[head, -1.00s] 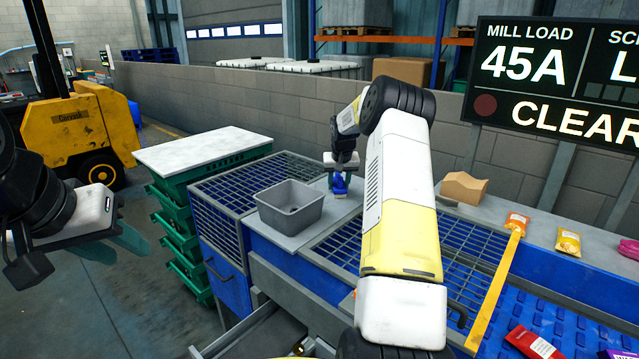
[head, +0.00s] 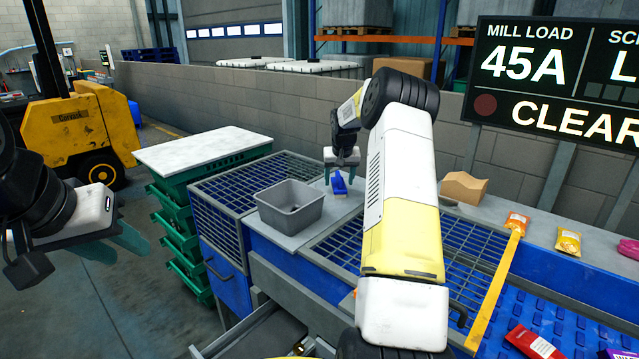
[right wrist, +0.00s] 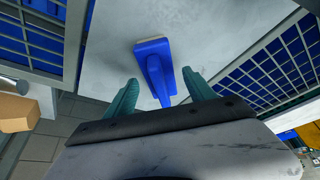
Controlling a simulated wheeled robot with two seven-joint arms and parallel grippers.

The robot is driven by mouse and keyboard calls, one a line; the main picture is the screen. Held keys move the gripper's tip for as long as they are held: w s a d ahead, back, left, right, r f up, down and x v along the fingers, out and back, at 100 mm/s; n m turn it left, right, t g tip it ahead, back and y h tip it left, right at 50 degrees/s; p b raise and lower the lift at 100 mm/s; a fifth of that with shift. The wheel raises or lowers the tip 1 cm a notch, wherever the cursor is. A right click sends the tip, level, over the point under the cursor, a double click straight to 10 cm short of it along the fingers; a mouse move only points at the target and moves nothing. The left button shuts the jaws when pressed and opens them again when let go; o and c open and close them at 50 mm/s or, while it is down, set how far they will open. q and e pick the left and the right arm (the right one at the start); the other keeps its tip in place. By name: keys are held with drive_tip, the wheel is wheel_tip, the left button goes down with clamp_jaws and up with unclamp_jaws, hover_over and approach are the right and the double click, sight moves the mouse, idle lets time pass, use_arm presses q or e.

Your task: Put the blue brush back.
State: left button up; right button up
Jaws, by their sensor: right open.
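The blue brush (head: 339,183) rests on the grey worktop (head: 296,238), to the right of the grey bin. In the right wrist view the brush (right wrist: 156,70) lies with its handle pointing toward my fingers. My right gripper (head: 341,172) is open just above and behind the brush. Its green fingertips also show in the right wrist view (right wrist: 161,88), apart, one on each side of the handle's end, with no grip on it. My left gripper (head: 118,240) hangs at the far left, away from the worktop, and its jaw opening is unclear.
A grey bin (head: 290,207) stands left of the brush. Blue grates (head: 258,180) lie on either side of the worktop. A cardboard piece (head: 464,187) sits to the right. Several food packets lie along the blue conveyor (head: 590,318). A block wall runs behind.

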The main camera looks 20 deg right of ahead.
drive_tip(key=a+v, duration=0.1)
drive_tip(key=v, duration=1.1)
drive_tip(key=s+a+r+n, duration=0.2)
drive_tip(key=s+a+r, duration=0.75)
drive_tip(key=s, duration=0.35)
drive_tip(key=s+a+f+y, duration=0.1)
drive_tip(key=s+a, duration=0.3)
drive_tip(key=s, duration=0.5)
drive_tip(key=s+a+f+n+t+y, duration=0.1)
drive_tip(key=s+a, duration=0.3)
drive_tip(key=s, duration=0.5)
drive_tip(key=s+a+f+y, duration=0.1)
drive_tip(key=s+a, duration=0.2)
drive_tip(key=s, duration=0.6)
drive_tip(key=shift+s+a+n+t, duration=0.15)
drive_tip(key=shift+a+n+t, duration=0.15)
drive_tip(key=shift+a+t, duration=0.1)
